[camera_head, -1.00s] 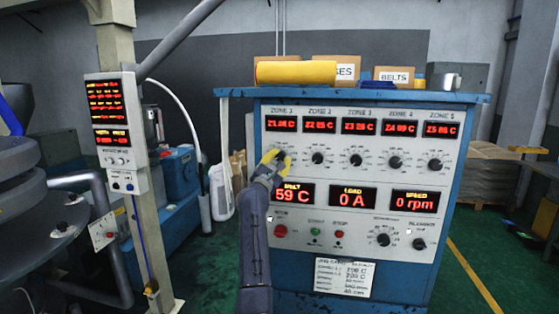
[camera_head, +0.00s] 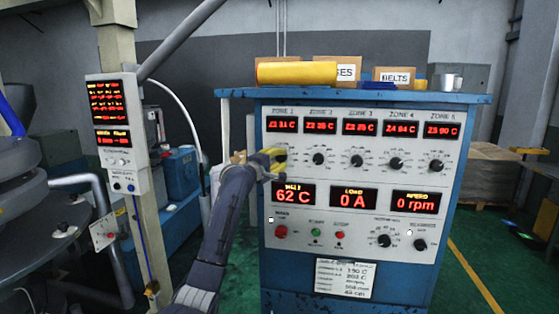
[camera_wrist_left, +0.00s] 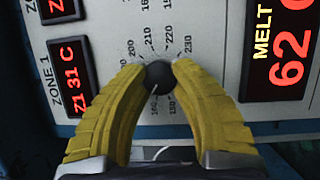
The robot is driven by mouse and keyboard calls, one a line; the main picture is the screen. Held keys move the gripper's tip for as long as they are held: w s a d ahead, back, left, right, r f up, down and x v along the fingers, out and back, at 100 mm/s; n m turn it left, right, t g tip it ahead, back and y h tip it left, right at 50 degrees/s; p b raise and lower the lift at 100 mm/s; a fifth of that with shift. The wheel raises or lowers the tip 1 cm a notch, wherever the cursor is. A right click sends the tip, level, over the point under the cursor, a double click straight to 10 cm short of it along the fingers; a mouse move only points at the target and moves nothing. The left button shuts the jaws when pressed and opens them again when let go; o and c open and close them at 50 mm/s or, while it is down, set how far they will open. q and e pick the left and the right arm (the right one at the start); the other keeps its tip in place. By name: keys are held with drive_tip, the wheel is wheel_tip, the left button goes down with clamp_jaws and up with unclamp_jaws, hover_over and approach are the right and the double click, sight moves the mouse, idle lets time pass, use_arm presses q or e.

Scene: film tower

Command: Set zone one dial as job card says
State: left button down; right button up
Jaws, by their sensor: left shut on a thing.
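The zone one dial is a round black knob (camera_wrist_left: 158,78) with a printed scale beside it, in the left wrist view. My left gripper (camera_wrist_left: 158,66) has its yellow fingers closed around it, one on each side. A small white mark shows at the knob's lower edge, by the low scale numbers near 160; the exact setting is hard to read. In the head view my left gripper (camera_head: 273,163) covers this dial under the zone one display (camera_head: 282,125). The job card (camera_head: 344,279) is low on the blue cabinet; its small print is blurred, with a first line like 190 C.
Other zone dials, such as the zone two dial (camera_head: 318,159), sit in a row to the right. The melt display (camera_head: 293,195) reads 62 C, just below my gripper. A red button (camera_head: 281,231) is lower on the panel. A control post (camera_head: 118,130) stands left.

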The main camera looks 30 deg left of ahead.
use_arm(q)
drive_tip(key=m+g, duration=0.1)
drive_tip(key=m, duration=0.1)
drive_tip(key=m+g, duration=0.1)
drive_tip(key=m, duration=0.1)
drive_tip(key=m+y, duration=0.1)
drive_tip(key=m, duration=0.1)
drive_tip(key=shift+r+g, duration=0.3)
drive_tip(key=shift+g, duration=0.1)
drive_tip(key=m+g+y, duration=0.1)
drive_tip(key=m, duration=0.1)
drive_tip(key=m+g+y, duration=0.1)
drive_tip(key=m, duration=0.2)
drive_tip(key=shift+r, duration=0.1)
drive_tip(key=shift+m, duration=0.3)
drive_tip(key=c, duration=0.9)
unclamp_jaws()
drive_tip(key=shift+w+d, duration=0.1)
drive_tip(key=shift+c, duration=0.2)
drive_tip(key=v, duration=1.2)
drive_tip(key=shift+d, duration=0.1)
